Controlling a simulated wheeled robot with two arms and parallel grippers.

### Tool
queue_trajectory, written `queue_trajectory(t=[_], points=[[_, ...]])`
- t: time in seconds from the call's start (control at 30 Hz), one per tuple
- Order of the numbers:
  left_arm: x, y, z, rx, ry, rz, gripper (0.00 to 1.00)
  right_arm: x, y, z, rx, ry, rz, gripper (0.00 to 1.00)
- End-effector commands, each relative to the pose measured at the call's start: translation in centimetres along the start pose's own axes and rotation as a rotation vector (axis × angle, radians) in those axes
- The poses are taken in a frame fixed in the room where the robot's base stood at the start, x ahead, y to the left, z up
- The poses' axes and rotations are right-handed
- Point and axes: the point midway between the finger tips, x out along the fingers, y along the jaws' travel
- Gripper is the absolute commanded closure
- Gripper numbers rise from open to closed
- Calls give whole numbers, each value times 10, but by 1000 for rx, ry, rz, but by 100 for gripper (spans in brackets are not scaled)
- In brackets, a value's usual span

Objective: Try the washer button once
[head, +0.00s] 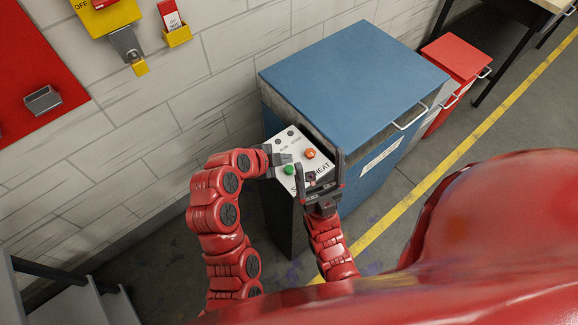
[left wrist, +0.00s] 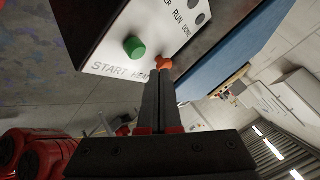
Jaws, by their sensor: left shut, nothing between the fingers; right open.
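A white control panel (head: 318,171) on a blue-topped machine (head: 350,70) carries a green button (head: 289,170) and an orange-red button (head: 310,154). My left gripper (head: 288,158) is shut and empty, over the panel beside the buttons. In the left wrist view, its closed fingertips (left wrist: 160,78) point at the orange-red button (left wrist: 164,62) and overlap its lower edge; I cannot tell if they touch. The green button (left wrist: 134,47) stands to the left, above the word START. My right gripper (head: 321,165) is open and empty in front of the panel, hiding part of its lettering.
A red cabinet (head: 455,58) stands right of the blue-topped machine. A brick wall (head: 150,110) with yellow and red fixtures is at the left. A yellow line (head: 420,190) crosses the floor. Steps (head: 75,298) are at the lower left.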

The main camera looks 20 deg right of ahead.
Motion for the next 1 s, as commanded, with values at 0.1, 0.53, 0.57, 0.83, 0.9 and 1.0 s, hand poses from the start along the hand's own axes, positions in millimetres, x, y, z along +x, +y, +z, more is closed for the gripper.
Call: queue_trajectory(t=[0.1, 0.53, 0.57, 0.83, 0.9, 1.0], points=[[-10, -8, -7, 1, 0, -3, 100, 2, 0, 0, 0, 0, 0, 16], [-22, -16, -16, 0, -1, 0, 100, 4, 0, -1, 0, 0, 0, 16], [-22, -16, -16, 0, -1, 0, 100, 4, 0, -1, 0, 0, 0, 16], [-22, -16, -16, 0, 0, 0, 100, 4, 0, -1, 0, 0, 0, 16], [-22, -16, -16, 0, 0, 0, 100, 4, 0, -1, 0, 0, 0, 16], [-22, -16, -16, 0, 0, 0, 100, 4, 0, -1, 0, 0, 0, 16]])
